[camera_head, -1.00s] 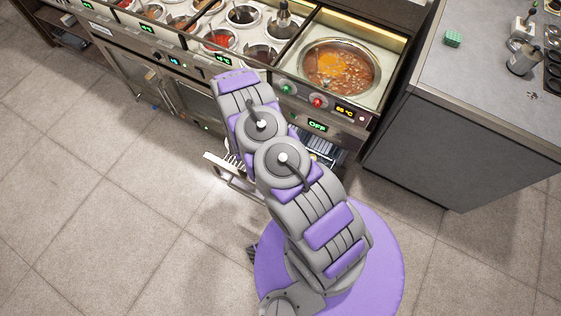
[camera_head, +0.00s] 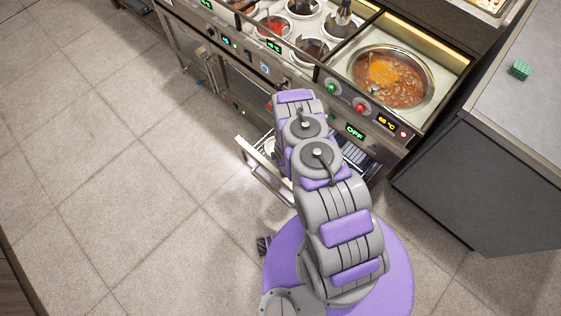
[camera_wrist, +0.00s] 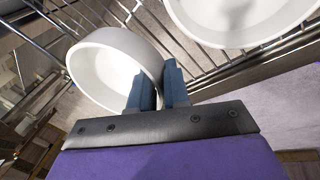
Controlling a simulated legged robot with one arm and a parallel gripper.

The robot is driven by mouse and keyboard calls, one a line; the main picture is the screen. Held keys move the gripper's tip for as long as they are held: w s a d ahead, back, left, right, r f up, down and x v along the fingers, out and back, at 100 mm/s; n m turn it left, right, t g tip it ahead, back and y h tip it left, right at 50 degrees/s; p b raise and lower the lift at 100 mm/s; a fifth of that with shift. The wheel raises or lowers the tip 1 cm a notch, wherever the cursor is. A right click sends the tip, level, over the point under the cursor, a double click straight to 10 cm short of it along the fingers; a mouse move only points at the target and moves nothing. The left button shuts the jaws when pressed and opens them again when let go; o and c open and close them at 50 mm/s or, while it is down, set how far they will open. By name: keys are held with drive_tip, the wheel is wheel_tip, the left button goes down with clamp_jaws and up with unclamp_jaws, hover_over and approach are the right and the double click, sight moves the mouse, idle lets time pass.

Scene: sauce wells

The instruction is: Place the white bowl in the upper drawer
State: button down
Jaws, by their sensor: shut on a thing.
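In the wrist view, my gripper (camera_wrist: 158,84) is shut on the rim of a white bowl (camera_wrist: 100,62), which is tilted. A second white bowl (camera_wrist: 240,22) shows at the upper right, cut off by the picture edge. Metal wire bars of a rack (camera_wrist: 190,42) pass behind both bowls; I cannot tell whether the held bowl touches them. In the head view, an open drawer (camera_head: 262,172) juts from the counter beneath the controls, partly behind my arm. My gripper is hidden there by my arm. I cannot tell from these views whether this is the upper drawer.
The counter holds a large pot of soup (camera_head: 392,78) and several sauce wells (camera_head: 273,27). A dark cabinet (camera_head: 480,185) with a grey top stands at the right, with a green sponge (camera_head: 519,70) on it. The tiled floor at the left is clear.

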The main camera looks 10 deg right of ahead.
wheel_tip(320, 180, down, 4)
drive_tip(key=shift+w+r+b, duration=0.1)
drive_tip(key=shift+r+b, duration=0.1)
drive_tip(key=shift+b, duration=0.4)
drive_tip(key=shift+a+f, duration=0.1)
drive_tip(key=shift+a, duration=0.2)
drive_tip(key=c, duration=1.1)
unclamp_jaws()
drive_tip(key=shift+d, duration=0.25)
drive_tip(key=shift+a, duration=0.15)
